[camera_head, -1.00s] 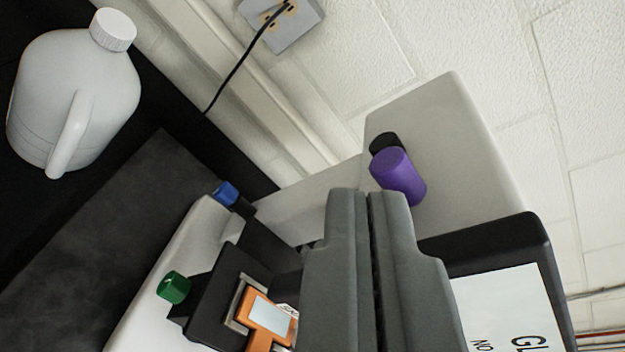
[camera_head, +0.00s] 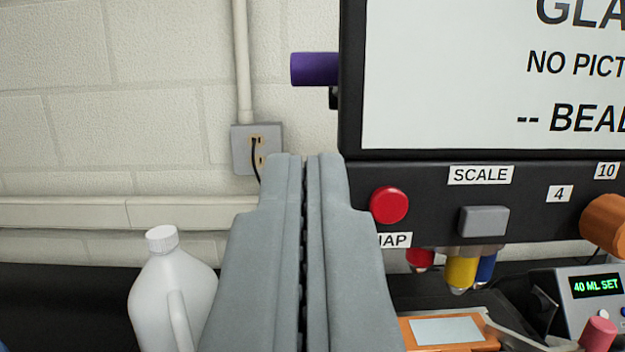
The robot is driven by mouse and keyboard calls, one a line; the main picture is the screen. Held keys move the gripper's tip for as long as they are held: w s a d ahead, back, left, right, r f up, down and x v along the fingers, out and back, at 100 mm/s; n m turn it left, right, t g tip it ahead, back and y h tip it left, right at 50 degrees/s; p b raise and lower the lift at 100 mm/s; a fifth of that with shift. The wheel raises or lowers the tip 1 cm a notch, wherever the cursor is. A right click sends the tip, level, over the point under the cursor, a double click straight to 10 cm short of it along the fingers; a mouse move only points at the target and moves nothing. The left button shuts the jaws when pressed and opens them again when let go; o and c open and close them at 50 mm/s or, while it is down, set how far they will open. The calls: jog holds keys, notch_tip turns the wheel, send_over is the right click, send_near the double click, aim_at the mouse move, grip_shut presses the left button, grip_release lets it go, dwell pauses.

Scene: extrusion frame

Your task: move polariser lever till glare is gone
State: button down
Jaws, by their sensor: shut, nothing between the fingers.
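A screen (camera_head: 450,90) in a black housing shows partly cut-off text, "GLA", "NO PICT" and "-- BEA". A purple cylinder (camera_head: 314,69) sticks out from the left of the housing on a dark mount; no label shows on it, so I cannot tell whether it is the polariser lever. No lever labelled polariser is in view. My gripper (camera_head: 305,160) is shut and empty. In the picture its tips lie below the purple cylinder and left of a red button (camera_head: 389,205), apart from the cylinder. The fingers hide part of the button's label.
The lower panel has a grey button (camera_head: 484,221), a "SCALE" label and an orange knob (camera_head: 606,222). Below hang red, yellow (camera_head: 461,271) and blue lens tips over an orange slide (camera_head: 450,333). A display box (camera_head: 590,290) reads "40 ML SET". A white jug (camera_head: 172,295) stands left.

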aim_at(306, 72)
jog(key=x, duration=1.1)
jog(key=shift+w, duration=0.1)
